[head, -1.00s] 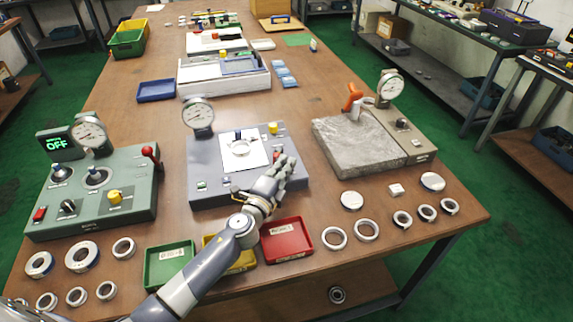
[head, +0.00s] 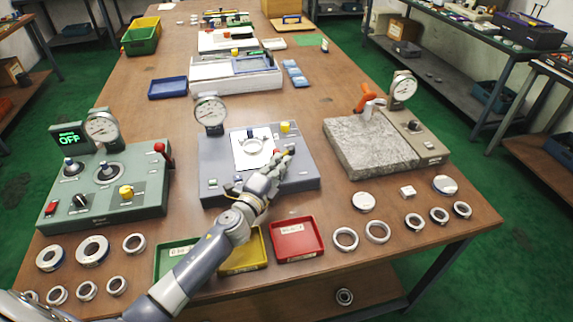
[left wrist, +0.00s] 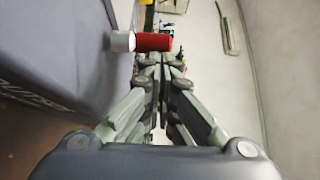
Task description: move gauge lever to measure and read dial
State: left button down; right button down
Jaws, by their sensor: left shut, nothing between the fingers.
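The middle grey-blue gauge block (head: 215,184) carries a dial (head: 210,110), a white plate (head: 240,160) with a metal ring (head: 253,147) on it, and a yellow knob (head: 285,127). My left gripper (head: 287,156) is shut and empty over the block's right side, right of the ring. In the left wrist view the shut fingertips (left wrist: 161,62) are just short of a red cylinder (left wrist: 154,42) with a white end. I cannot tell whether they touch it. The red part is mostly hidden by my gripper in the head view. The dial's reading is too small to make out. My right gripper is not in view.
A green gauge box (head: 150,201) with a red-knobbed lever stands left. A grey stone plate (head: 370,150) with an orange handle stands right. Green, yellow and red trays (head: 297,257) and several loose rings (head: 345,239) lie along the front edge.

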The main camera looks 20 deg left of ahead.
pick_arm(q)
jog(key=shift+w+a, duration=0.1)
jog(key=shift+a, duration=1.1)
